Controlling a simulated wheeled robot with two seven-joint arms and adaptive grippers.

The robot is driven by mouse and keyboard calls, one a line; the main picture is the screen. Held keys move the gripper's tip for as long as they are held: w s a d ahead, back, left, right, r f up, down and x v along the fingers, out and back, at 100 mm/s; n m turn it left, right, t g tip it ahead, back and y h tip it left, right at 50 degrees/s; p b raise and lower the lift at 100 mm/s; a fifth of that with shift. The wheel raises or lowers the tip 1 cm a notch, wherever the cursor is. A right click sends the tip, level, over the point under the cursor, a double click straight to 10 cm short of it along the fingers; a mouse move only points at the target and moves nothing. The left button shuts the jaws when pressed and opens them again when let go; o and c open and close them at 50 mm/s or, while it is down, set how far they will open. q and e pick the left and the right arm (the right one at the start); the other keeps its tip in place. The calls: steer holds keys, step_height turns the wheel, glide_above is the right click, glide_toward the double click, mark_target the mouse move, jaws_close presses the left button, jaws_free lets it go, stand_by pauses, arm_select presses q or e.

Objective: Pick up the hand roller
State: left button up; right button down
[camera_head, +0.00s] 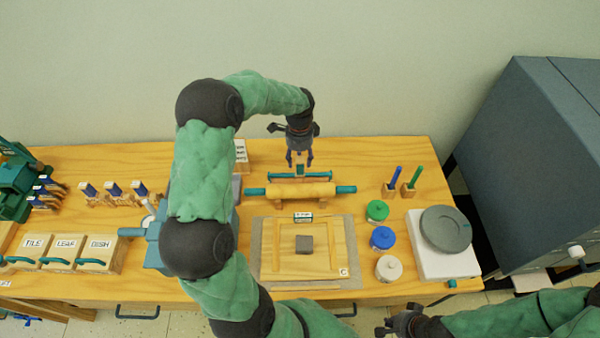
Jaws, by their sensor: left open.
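The hand roller (287,190), a light wooden cylinder with a teal handle at each end, lies horizontally across the middle of the table on what looks like small wooden supports. My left gripper (300,161) is open with its fingers pointing down. In the picture it is just above the roller, over a teal bar (313,177) behind it. Its height above the table is hard to tell. My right gripper (384,328) is at the bottom edge, in front of the table, partly cut off; its finger opening is unclear.
A wooden board (275,262) with a grey block lies in front of the roller. Green (377,211), blue (382,238) and white (389,268) jars stand right of it, near a grey disc (446,229). A blue box (157,247) is left, partly behind my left arm.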

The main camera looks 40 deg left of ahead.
mark_target(300, 170)
arm_select(q)
steer(key=shift+f, duration=0.95)
steer(key=shift+d+f+b, duration=0.1)
steer(key=shift+f+b, duration=0.3)
steer(key=shift+f, duration=0.2)
step_height(300, 170, down, 4)
steer(key=shift+r+b, duration=0.1)
steer(key=shift+b, duration=0.45)
jaws_close()
